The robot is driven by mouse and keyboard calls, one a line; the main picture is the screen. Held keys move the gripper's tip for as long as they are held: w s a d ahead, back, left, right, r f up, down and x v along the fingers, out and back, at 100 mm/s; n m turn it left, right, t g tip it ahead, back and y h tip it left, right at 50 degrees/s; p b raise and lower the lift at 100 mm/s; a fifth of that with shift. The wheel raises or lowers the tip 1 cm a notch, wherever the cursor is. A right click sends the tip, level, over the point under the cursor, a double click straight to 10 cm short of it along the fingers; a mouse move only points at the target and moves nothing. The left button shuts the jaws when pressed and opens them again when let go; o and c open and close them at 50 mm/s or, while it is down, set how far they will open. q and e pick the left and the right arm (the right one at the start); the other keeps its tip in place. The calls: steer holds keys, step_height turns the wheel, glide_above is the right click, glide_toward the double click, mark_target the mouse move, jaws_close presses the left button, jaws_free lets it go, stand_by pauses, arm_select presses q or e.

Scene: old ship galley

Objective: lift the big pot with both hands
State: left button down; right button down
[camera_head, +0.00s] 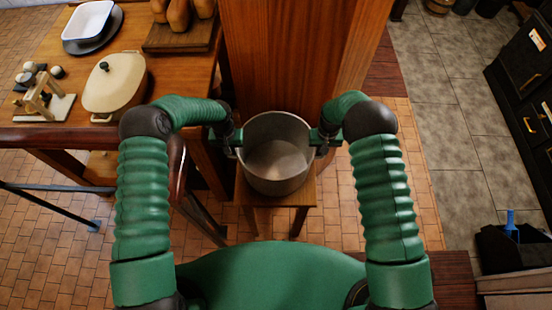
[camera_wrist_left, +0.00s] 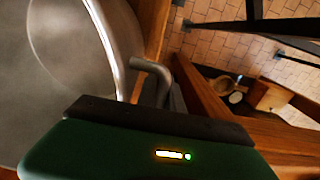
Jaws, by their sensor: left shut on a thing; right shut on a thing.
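The big pot (camera_head: 276,160) is a grey metal pot, open at the top and empty inside, at the middle of the head view. It is over a small wooden stool (camera_head: 306,192); whether it touches the stool I cannot tell. My left gripper (camera_head: 236,143) is shut at the pot's left side, on its handle. My right gripper (camera_head: 318,140) is shut at the right side, where the handle is mostly hidden. In the left wrist view the pot's wall and rim (camera_wrist_left: 100,40) fill the left, and a bent metal handle (camera_wrist_left: 150,68) runs behind my gripper body.
A wooden table (camera_head: 60,65) at left holds a cream lidded pot (camera_head: 115,85), a white dish (camera_head: 88,20) and a board with loaves (camera_head: 180,35). A wooden pillar (camera_head: 290,55) stands close behind the pot. Tiled floor lies open at right, before a dark cabinet (camera_head: 520,80).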

arm_select(q)
step_height(320, 180, up, 14)
steer(key=p, duration=1.4)
